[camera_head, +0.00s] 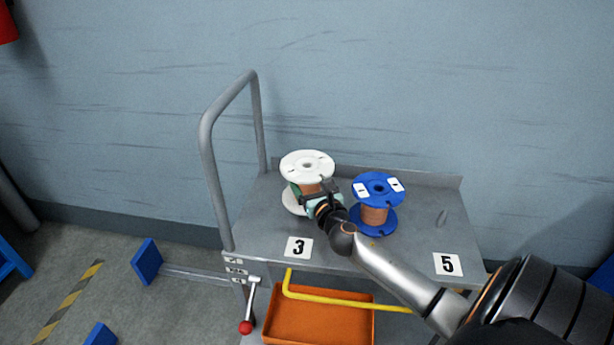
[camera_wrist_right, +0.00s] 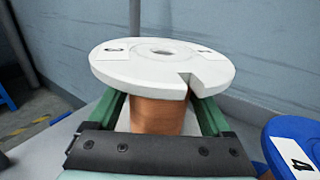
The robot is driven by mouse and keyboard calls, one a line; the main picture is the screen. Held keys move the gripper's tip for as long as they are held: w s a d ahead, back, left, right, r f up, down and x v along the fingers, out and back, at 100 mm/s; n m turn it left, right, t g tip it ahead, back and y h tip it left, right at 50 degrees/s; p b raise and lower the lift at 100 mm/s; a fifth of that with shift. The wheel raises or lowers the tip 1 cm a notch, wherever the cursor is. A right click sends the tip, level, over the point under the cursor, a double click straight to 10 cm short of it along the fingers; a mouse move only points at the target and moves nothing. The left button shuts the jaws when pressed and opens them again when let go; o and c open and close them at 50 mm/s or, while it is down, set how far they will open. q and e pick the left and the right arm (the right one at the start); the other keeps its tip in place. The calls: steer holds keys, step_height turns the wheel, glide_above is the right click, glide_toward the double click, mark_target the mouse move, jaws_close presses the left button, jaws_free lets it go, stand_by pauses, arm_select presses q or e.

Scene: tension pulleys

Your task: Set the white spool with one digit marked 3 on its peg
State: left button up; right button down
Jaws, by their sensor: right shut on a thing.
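The white spool (camera_head: 307,165) with a copper-wound core stands upright at the left of the cart's top, behind the plate marked 3 (camera_head: 298,247). My right gripper (camera_head: 309,193) is shut on it; in the right wrist view the green fingers lie either side of the copper core (camera_wrist_right: 158,115), under the white upper flange (camera_wrist_right: 160,66). The flange has a notch and pale labels too slanted to read surely. The peg by plate 3 is hidden, so I cannot tell whether the spool is around it. My left gripper is not in view.
A blue spool (camera_head: 378,188) stands close to the right; it also shows in the right wrist view (camera_wrist_right: 290,150). A short bare peg (camera_head: 441,217) stands behind the plate marked 5 (camera_head: 447,264). A grey handrail (camera_head: 207,170) rises at left. An orange bin (camera_head: 318,320) is below.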

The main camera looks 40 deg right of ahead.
steer(key=shift+f+b, duration=0.4)
steer(key=shift+f, duration=0.1)
steer(key=shift+f, duration=0.1)
stand_by(0.8)
steer(key=shift+f+b, duration=1.05)
steer(key=shift+f, duration=0.35)
steer(key=shift+f, duration=0.2)
steer(key=shift+f, duration=0.15)
steer(key=shift+f+b, duration=0.1)
steer(key=shift+b, duration=0.25)
steer(key=shift+f, duration=0.25)
steer(key=shift+c, duration=0.2)
jaws_free()
steer(key=shift+f, duration=0.1)
steer(key=shift+o, duration=0.2)
